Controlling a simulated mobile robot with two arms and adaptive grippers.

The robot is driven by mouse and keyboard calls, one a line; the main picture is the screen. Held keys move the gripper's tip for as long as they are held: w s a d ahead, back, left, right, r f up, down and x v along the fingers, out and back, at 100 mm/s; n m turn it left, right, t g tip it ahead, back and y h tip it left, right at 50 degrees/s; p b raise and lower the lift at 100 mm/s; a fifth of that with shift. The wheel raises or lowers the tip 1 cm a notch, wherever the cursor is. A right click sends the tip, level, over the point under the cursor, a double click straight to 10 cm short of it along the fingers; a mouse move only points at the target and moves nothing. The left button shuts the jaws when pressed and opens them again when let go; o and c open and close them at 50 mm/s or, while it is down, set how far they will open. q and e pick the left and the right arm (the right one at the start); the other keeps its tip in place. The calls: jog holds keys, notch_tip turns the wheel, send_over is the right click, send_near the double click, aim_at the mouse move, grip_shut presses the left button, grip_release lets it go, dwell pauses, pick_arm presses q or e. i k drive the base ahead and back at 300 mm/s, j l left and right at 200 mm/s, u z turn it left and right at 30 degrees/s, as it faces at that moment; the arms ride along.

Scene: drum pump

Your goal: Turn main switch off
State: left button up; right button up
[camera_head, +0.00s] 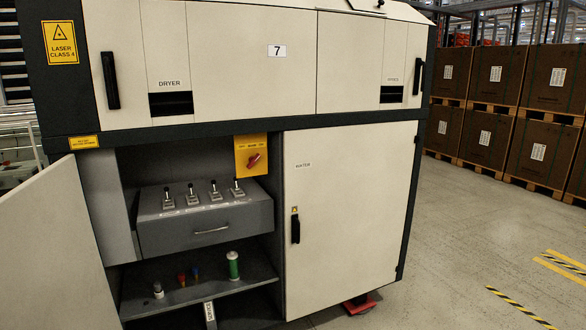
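The main switch (253,160) is a red rotary handle on a yellow plate (243,147). It sits at the upper right inside the open left compartment of the machine. The red handle looks tilted, with its end pointing up and right. The lettering along the plate's top is too small to read surely. Neither of my grippers is in the head view, and nothing touches the switch.
The open cabinet door (52,250) swings out at the left. Below the switch is a grey box (205,220) with several levers. Small items, including a green cylinder (233,265), stand on the shelf. The closed right door (345,220) is beside the opening. Floor is free at right.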

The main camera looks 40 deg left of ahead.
aim_at(251, 159)
jog(key=i+u, duration=0.4)
jog(key=i, duration=0.15)
jog(key=i+u, duration=0.4)
jog(key=i, duration=0.15)
jog(key=i+l+u, duration=0.4)
jog(key=i, duration=0.15)
jog(key=i+l+u, duration=0.4)
jog(key=i+j, duration=0.05)
jog(key=i, duration=0.05)
